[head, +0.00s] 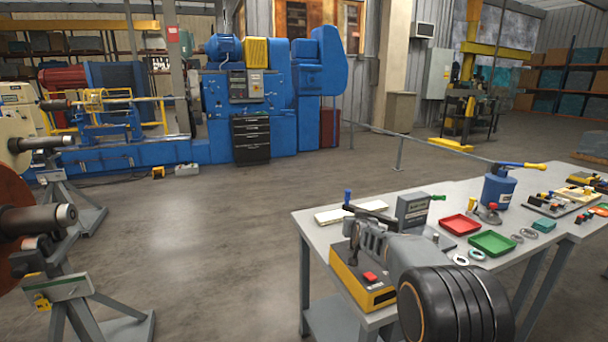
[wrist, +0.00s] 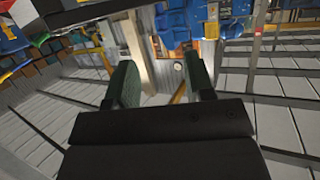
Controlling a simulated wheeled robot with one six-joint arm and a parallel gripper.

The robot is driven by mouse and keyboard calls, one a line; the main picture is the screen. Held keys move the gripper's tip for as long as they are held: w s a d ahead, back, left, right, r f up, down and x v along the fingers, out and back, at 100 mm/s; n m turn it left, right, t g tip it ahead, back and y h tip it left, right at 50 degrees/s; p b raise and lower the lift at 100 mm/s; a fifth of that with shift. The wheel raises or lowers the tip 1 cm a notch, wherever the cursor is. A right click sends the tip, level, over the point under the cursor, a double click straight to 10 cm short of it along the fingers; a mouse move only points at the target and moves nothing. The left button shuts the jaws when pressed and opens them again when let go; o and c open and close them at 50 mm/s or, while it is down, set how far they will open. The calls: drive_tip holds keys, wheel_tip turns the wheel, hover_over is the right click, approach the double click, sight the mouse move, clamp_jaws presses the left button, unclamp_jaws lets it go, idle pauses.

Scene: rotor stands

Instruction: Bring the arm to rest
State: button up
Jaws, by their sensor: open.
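My gripper (wrist: 163,82) is open in the wrist view. Its two dark green fingers stand apart with nothing between them. In the head view my arm reaches up from the bottom edge over the near left part of the grey workbench (head: 462,197). The gripper end of the arm is small and dark there, and its fingers are hard to make out. The wrist camera looks away from the bench, across the hall, with the picture turned over.
A yellow box with a red button (head: 369,278) is close to my arm on the bench. A red tray (head: 459,228), a green tray (head: 492,243) and a blue canister (head: 498,188) stand farther right. Rotor stands (head: 75,290) are at left. The middle floor (head: 230,230) is clear.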

drive_tip(key=s+f+g, duration=0.2)
drive_tip(key=s+f, duration=0.1)
drive_tip(key=s+f+g, duration=0.1)
drive_tip(key=shift+s+a+f, duration=0.2)
drive_tip(key=shift+a, duration=0.1)
drive_tip(key=s+f+g+b, duration=0.1)
drive_tip(key=s+f+g, duration=0.1)
drive_tip(key=s, duration=1.6)
drive_tip(key=s+f+n+g+b, duration=0.1)
drive_tip(key=s+g, duration=0.4)
drive_tip(key=s, duration=1.3)
drive_tip(key=shift+s+d+f+g, duration=0.25)
drive_tip(key=shift+s+f+g, duration=0.05)
drive_tip(key=shift+s+f, duration=0.05)
